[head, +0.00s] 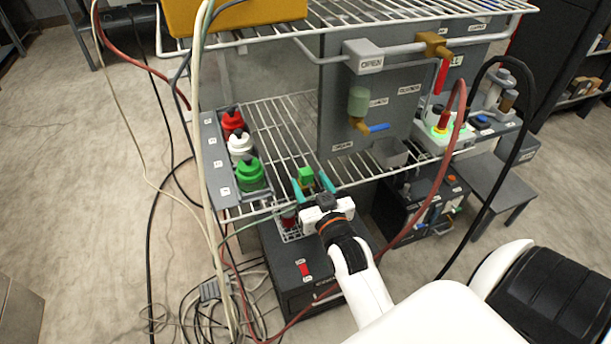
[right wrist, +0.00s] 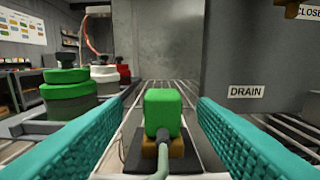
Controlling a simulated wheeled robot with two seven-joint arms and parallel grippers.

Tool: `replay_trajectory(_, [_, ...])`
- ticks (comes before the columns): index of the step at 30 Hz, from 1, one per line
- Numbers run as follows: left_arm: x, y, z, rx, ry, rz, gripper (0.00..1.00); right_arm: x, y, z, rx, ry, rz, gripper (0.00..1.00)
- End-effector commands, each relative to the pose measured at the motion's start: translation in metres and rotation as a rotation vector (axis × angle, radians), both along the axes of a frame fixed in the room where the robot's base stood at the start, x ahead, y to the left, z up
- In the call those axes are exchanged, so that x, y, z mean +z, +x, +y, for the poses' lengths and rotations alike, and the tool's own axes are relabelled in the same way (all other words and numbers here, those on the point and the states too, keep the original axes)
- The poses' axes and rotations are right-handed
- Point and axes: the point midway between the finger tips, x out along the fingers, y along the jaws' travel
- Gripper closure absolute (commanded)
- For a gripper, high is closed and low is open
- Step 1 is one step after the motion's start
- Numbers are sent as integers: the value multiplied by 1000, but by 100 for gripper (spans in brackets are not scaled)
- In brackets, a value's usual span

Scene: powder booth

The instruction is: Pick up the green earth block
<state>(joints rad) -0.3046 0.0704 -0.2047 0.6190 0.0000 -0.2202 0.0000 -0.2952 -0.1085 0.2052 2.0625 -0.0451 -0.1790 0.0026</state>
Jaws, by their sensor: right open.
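The green earth block (head: 305,176) stands upright on the wire shelf, near its front edge. In the right wrist view the green block (right wrist: 163,110) sits on a brownish-yellow foot over a dark plate, with a grey cable in front of its lower part. My right gripper (head: 311,184) is open, with teal fingers pointing toward the block. In the right wrist view one finger is left of the block and one right, with gaps on both sides. Whether the fingertips reach past the block is unclear. My left gripper is not in view.
Red, white and green capped bottles (head: 240,147) stand in a grey holder to the left. A grey panel (head: 345,100) with valves rises behind on the right. The upper wire shelf (head: 330,25) hangs above. Hoses and cables run down on the left and right.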

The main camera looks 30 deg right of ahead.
Motion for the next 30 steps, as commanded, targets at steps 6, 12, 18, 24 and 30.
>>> replay_trajectory(6, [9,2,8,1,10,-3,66,3,21,-7,0,-1,-1,47])
replay_trajectory(12, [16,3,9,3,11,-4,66,1,47,-15,-1,0,0,47])
replay_trajectory(18, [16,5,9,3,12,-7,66,-1,53,-16,-1,-1,1,47])
replay_trajectory(24, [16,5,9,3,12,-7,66,-1,53,-16,-1,0,1,62])
replay_trajectory(30, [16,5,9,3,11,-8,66,-1,52,-16,-1,0,1,91])
